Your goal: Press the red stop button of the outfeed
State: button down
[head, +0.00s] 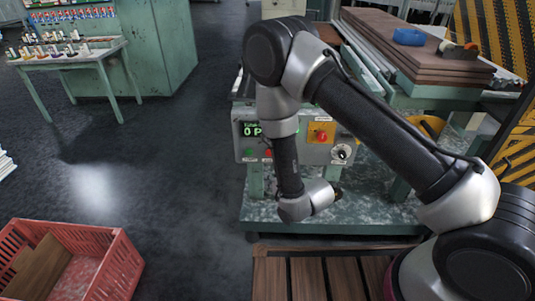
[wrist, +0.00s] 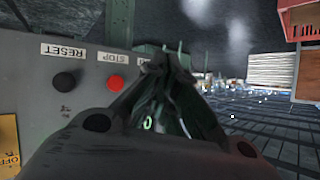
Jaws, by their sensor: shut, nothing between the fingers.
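The red stop button (wrist: 115,83) sits on the grey control panel (wrist: 60,110) in the wrist view, beside a white STOP label. A small red button (head: 268,153) also shows low on the panel (head: 305,155) in the head view, partly beside my arm. My gripper (wrist: 158,63) is shut and empty, its tips a little right of the red button in the wrist view. I see no contact, and the depth between tips and panel is hard to judge. In the head view my wrist hangs in front of the panel's lower part, and the gripper cannot be made out clearly.
A black button (wrist: 64,82) marked RESET is beside the red one. A yellow plate with a red switch (head: 321,135) and a knob (head: 341,152) are on the panel's right. A red crate (head: 118,262) stands lower left. Open floor (head: 170,170) lies left of the panel.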

dwell(0.3)
jog(key=w, duration=0.8)
jog(key=shift+w+d, duration=0.15)
jog(key=shift+w, duration=0.25)
dwell(1.2)
jog(key=shift+w, duration=0.4)
jog(key=shift+w, duration=0.5)
dwell(0.6)
jog(key=shift+s, duration=0.95)
jog(key=shift+s, duration=2.5)
